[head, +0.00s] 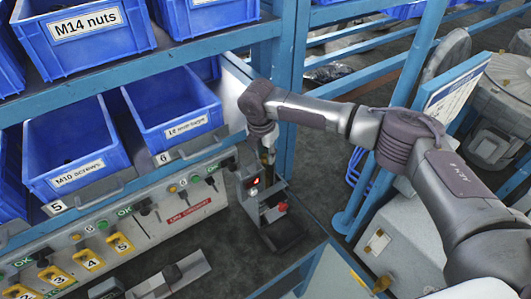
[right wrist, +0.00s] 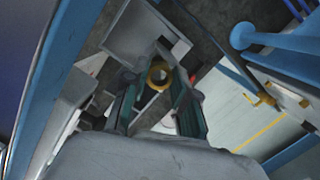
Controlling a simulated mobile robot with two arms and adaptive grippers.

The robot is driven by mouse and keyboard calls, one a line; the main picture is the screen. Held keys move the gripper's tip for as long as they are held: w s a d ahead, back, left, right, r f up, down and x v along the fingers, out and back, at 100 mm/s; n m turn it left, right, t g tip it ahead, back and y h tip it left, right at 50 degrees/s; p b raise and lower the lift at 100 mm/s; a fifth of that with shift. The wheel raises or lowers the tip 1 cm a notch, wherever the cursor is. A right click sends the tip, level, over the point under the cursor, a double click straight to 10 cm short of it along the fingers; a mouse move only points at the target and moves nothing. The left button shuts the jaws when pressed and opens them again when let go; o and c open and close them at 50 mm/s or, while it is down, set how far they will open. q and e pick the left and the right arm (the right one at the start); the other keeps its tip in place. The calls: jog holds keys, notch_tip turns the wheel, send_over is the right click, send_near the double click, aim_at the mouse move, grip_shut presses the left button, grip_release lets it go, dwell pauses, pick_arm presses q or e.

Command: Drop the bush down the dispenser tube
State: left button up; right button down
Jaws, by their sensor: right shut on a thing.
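My right gripper (head: 266,158) points down over the small dispenser-like device (head: 250,187) at the right end of the bench. In the right wrist view its two fingers (right wrist: 158,92) are closed on a yellow, brass-coloured ring, the bush (right wrist: 158,74), with its hole visible. The device has a red lit digit, a red knob (head: 282,207) and a dark base. I cannot clearly make out the tube, or whether the bush touches it; the gripper and wrist cover that spot. My left gripper is not in view.
Blue bins labelled M14 nuts (head: 95,50) and M10 screws (head: 75,160) stand on racks at left. A control panel with yellow numbered tags (head: 88,259) runs along the bench. A blue rack post (head: 290,100) stands close to my right wrist.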

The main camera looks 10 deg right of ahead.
jog(key=c, duration=0.8)
grip_release()
jog(key=shift+r, duration=0.1)
jog(key=r, duration=0.4)
jog(key=s+a+r, duration=0.1)
jog(key=r, duration=0.6)
jog(key=shift+s+a+r, duration=0.15)
jog(key=shift+r, duration=0.2)
